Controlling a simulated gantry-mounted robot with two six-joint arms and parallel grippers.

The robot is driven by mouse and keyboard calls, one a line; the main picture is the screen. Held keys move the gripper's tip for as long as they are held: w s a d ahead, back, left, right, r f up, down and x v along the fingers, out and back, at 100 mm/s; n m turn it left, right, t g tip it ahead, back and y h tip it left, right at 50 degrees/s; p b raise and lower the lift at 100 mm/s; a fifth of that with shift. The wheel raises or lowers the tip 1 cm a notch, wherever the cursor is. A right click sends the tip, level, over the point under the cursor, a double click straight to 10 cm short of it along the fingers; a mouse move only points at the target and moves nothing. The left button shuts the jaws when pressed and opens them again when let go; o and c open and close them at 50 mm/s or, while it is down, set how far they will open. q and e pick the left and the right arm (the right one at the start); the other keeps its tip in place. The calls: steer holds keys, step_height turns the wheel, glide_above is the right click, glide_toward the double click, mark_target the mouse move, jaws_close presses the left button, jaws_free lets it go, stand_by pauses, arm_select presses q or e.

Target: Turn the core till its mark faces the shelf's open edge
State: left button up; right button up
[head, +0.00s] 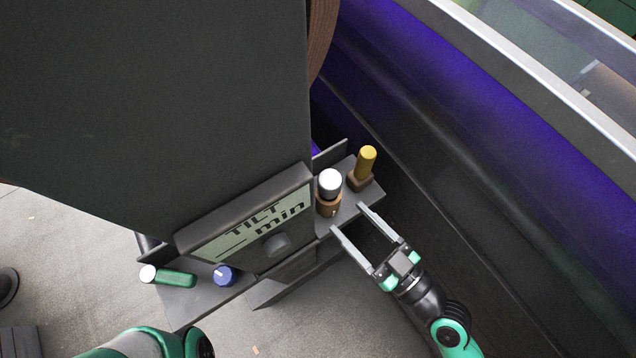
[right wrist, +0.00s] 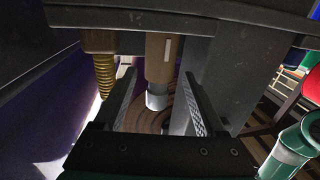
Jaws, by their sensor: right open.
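The core (head: 328,205) is a brown upright cylinder with a white top, standing on the small dark shelf (head: 371,194) right of the display box. In the right wrist view, where things appear upside down, the core (right wrist: 158,62) lies between the lines of my fingers. A pale upright mark (right wrist: 167,48) shows on its side towards that camera, a little off centre. My right gripper (head: 348,218) is open, its fingertips at the shelf's front edge, pointing at the core. My left gripper is not in view.
A yellow cylinder in a brown holder (head: 366,162) stands close behind the core to the right. The display box (head: 245,225) stands left of it. A green roll (head: 176,278) and a blue knob-like piece (head: 224,275) lie on the left shelf. A dark wall runs along the right.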

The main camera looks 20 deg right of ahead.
mark_target(328, 201)
steer(key=p+x, duration=0.2)
steer(key=x, duration=0.8)
steer(key=shift+w+a+p, duration=0.15)
steer(key=shift+w+p, duration=0.15)
steer(key=shift+p, duration=0.05)
steer(key=c, duration=1.1)
steer(key=n+y+b, duration=0.1)
steer(key=b, duration=0.3)
steer(key=shift+f+g+b, duration=0.3)
steer(key=shift+f+b, duration=0.1)
steer(key=shift+s+a+r+y+b, duration=0.1)
steer(key=shift+r+y+b, duration=0.05)
steer(key=shift+y+b, duration=0.2)
steer(key=shift+r, duration=0.25)
steer(key=o, duration=1.1)
